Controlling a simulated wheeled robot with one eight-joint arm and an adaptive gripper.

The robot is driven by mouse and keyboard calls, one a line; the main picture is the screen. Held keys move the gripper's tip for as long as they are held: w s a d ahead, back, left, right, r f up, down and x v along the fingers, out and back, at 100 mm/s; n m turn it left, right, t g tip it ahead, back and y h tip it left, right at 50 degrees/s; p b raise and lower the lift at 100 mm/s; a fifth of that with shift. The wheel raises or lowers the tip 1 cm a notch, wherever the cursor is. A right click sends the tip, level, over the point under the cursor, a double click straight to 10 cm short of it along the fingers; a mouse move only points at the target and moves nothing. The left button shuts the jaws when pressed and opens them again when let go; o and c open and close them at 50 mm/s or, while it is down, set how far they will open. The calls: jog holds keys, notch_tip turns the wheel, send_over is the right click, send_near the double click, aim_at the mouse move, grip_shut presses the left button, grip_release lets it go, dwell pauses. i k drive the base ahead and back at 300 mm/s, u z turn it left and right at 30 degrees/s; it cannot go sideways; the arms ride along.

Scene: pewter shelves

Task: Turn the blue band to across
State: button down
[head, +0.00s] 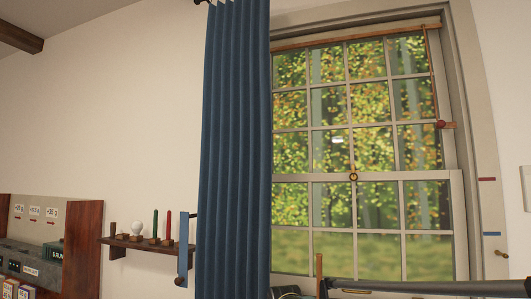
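A blue band (184,249) hangs upright just left of the blue curtain (236,150), beside the small wall shelf. A round dark knob (179,282) shows at its lower end. A short blue strip (491,234) lies level on the right side of the window frame, below a short red strip (487,179). The frame does not show which of the two blue pieces is the task's band. My gripper is not in view.
The wall shelf (121,240) holds several small items, among them a white bulb-shaped piece (137,222). A brown-sided cabinet (83,245) stands at lower left. The window (363,174) fills the right. A dark bar (430,288) crosses the lower right.

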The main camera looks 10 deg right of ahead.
aim_at(181, 280)
jog(key=u, duration=0.95)
jog(key=k, duration=0.35)
jog(key=z, duration=0.15)
